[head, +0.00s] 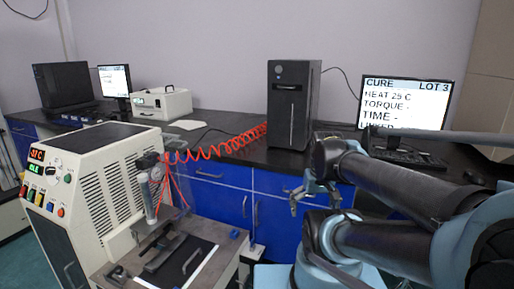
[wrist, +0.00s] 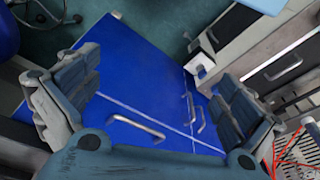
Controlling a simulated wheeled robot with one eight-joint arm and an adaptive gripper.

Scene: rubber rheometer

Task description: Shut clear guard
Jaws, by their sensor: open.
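The beige rheometer (head: 95,180) stands at the left in the head view, with lit displays and coloured buttons on its front. A faint see-through panel, which looks like the clear guard (head: 178,208), is beside the upright cylinder above the machine's side shelf. Its edges are hard to make out, and I cannot tell its exact angle. My gripper (head: 302,197) is right of the machine, well apart from the guard, in front of the blue cabinets. In the wrist view my gripper (wrist: 155,100) has its fingers wide apart with nothing between them.
Blue cabinets (head: 220,200) with bar handles run under the dark counter. A red coiled hose (head: 215,148) links the machine to the counter area. A black tower (head: 292,105) and a monitor (head: 405,103) stand on the counter. Open space lies between my gripper and the machine's shelf.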

